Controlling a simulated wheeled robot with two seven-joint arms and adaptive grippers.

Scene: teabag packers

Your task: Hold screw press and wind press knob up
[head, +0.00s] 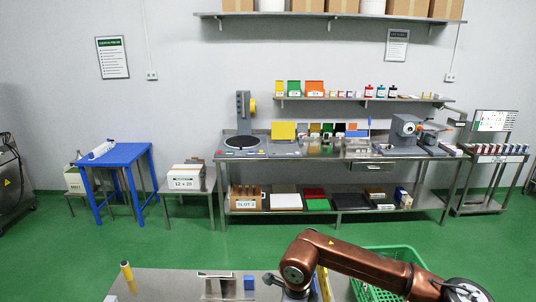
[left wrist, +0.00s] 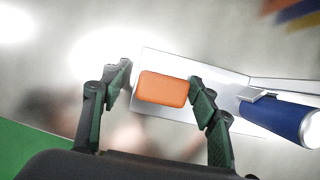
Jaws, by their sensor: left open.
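In the left wrist view my left gripper (left wrist: 160,74) is open, its two dark fingers on either side of an orange rounded block (left wrist: 163,88). A gap shows on the left; the right finger is close to the block, and I cannot tell if it touches. The block lies against a pale plate (left wrist: 148,62). I cannot identify the screw press or its knob with certainty. In the head view a machine with an orange part (head: 430,134) stands on the back bench. A copper arm of mine reaches in from the right; its gripper is not clear.
A blue cylinder (left wrist: 280,122) lies right of the pale plate. Green floor separates the tables.

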